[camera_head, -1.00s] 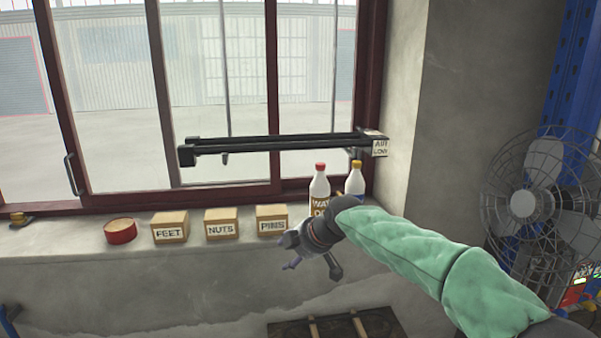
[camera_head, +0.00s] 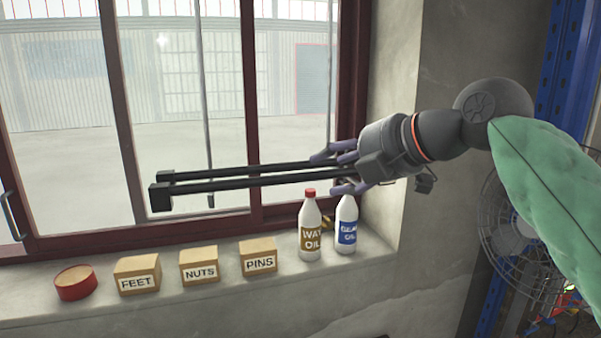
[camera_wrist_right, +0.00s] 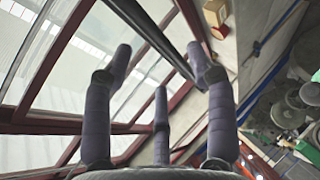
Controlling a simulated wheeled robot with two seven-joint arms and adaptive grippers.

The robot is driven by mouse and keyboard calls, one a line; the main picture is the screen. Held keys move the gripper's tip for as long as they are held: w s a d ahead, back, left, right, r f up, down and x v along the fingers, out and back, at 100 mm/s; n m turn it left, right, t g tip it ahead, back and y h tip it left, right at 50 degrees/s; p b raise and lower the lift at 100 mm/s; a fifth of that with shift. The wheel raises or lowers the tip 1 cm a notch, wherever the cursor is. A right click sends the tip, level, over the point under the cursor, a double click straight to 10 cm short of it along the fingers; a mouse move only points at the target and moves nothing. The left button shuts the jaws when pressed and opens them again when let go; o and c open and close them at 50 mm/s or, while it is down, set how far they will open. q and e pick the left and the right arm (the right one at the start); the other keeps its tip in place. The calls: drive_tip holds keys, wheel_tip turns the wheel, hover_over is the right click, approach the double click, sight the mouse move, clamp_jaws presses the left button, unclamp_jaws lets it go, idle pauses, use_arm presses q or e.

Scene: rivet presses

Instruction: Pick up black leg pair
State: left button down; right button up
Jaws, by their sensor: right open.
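The black leg pair (camera_head: 240,182) is two parallel dark bars with square blocks at their left ends. It extends level in front of the window, above the sill. My right gripper (camera_head: 330,172) is at the right end of the bars, its purple fingers spread open above and below them. In the right wrist view, a black bar (camera_wrist_right: 150,30) runs between the open fingertips (camera_wrist_right: 160,58); I cannot tell whether any finger touches it. The right ends of the bars and their support are hidden behind my gripper. My left gripper is not in view.
On the sill below stand a WAY OIL bottle (camera_head: 310,230), a GEAR OIL bottle (camera_head: 346,228), boxes marked PINS (camera_head: 259,257), NUTS (camera_head: 199,266) and FEET (camera_head: 137,275), and a red tin (camera_head: 75,283). The bottles are close under my gripper. A fan (camera_head: 505,225) stands at right.

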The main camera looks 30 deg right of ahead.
sight(305, 173)
drive_tip(key=x, duration=0.3)
drive_tip(key=shift+w+a+r, duration=0.1)
drive_tip(key=shift+w+r, duration=0.05)
drive_tip(key=shift+w, duration=0.1)
drive_tip(key=shift+w+a, duration=0.1)
drive_tip(key=shift+w, duration=0.15)
drive_tip(key=shift+w+a+p, duration=0.15)
drive_tip(key=shift+w+p, duration=0.3)
drive_tip(key=shift+p, duration=0.2)
drive_tip(key=x, duration=0.3)
drive_tip(key=shift+w+f, duration=0.15)
drive_tip(key=shift+f, duration=0.05)
drive_tip(key=shift+s+r, duration=0.1)
drive_tip(key=shift+s, duration=0.2)
drive_tip(key=shift+c, duration=0.9)
drive_tip(key=c, duration=0.5)
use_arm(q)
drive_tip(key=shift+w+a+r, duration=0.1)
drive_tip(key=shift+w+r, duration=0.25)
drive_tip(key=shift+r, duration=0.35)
use_arm(e)
clamp_jaws()
